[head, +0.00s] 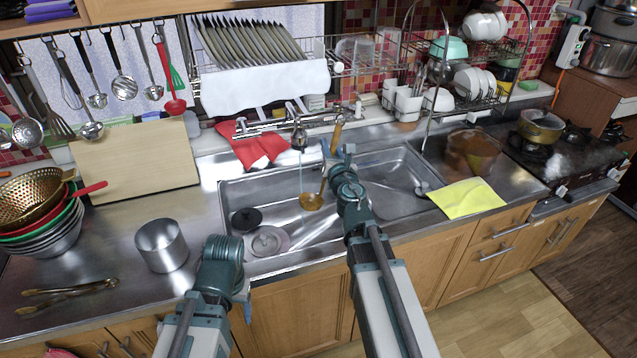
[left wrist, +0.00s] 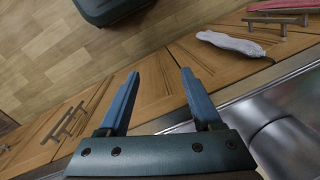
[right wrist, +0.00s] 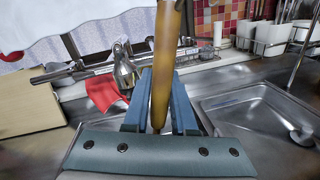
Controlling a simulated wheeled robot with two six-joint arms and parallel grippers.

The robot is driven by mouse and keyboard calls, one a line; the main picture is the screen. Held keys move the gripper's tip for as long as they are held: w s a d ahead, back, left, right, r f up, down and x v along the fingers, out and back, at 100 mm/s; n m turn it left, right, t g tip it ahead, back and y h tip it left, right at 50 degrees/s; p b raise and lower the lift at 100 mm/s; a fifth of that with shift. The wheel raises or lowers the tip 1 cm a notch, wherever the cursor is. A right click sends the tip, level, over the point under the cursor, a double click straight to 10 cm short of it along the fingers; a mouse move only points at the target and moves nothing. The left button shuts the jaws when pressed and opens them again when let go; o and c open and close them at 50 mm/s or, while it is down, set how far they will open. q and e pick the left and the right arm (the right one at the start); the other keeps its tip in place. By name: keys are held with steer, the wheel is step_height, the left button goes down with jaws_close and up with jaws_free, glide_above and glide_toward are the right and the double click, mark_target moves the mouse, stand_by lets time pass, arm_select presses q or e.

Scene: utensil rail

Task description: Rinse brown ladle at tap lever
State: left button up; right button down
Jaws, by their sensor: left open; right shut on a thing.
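The brown ladle hangs upright over the sink, its bowl (head: 312,201) low and its wooden handle (head: 336,135) up. My right gripper (head: 335,153) is shut on the handle, which also fills the middle of the right wrist view (right wrist: 162,70). The metal tap (head: 299,138) is just left of the handle; it also shows in the right wrist view (right wrist: 126,72). A thin bluish water stream (head: 301,180) falls below the tap, close to the left of the ladle bowl. Whether it touches the bowl I cannot tell. My left gripper (left wrist: 155,75) is open and empty, in front of the cabinets.
The steel sink (head: 405,170) holds a black disc (head: 246,219) and a grey lid-like disc (head: 268,241). A red cloth (head: 257,150) lies behind it. A steel pot (head: 161,246) stands left of the sink, a yellow cloth (head: 467,198) right. Utensils hang from the rail above left.

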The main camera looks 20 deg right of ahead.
arm_select(q)
steer(key=shift+o, duration=1)
step_height(320, 180, down, 13)
steer(key=b, duration=1.2)
steer(key=shift+r, duration=0.15)
arm_select(e)
step_height(320, 180, down, 13)
steer(key=d, duration=0.1)
steer(key=shift+s+d+n+y, duration=0.15)
steer(key=shift+d+n+y, duration=0.05)
steer(key=shift+n+y, duration=0.2)
steer(key=shift+w+r, duration=0.1)
steer(key=shift+w, duration=0.1)
arm_select(q)
steer(key=shift+f+b, duration=1.4)
steer(key=shift+b, duration=0.1)
arm_select(e)
steer(key=w+a+f, duration=0.1)
steer(key=w, duration=0.5)
steer(key=w+a+f, duration=0.1)
steer(key=w, duration=0.6)
steer(key=shift+w+a+f, duration=0.25)
steer(key=shift+f, duration=0.1)
steer(key=shift+d, duration=0.15)
steer(key=shift+d, duration=0.45)
steer(key=shift+a, duration=0.15)
steer(key=shift+a, duration=0.45)
steer(key=shift+d, duration=0.1)
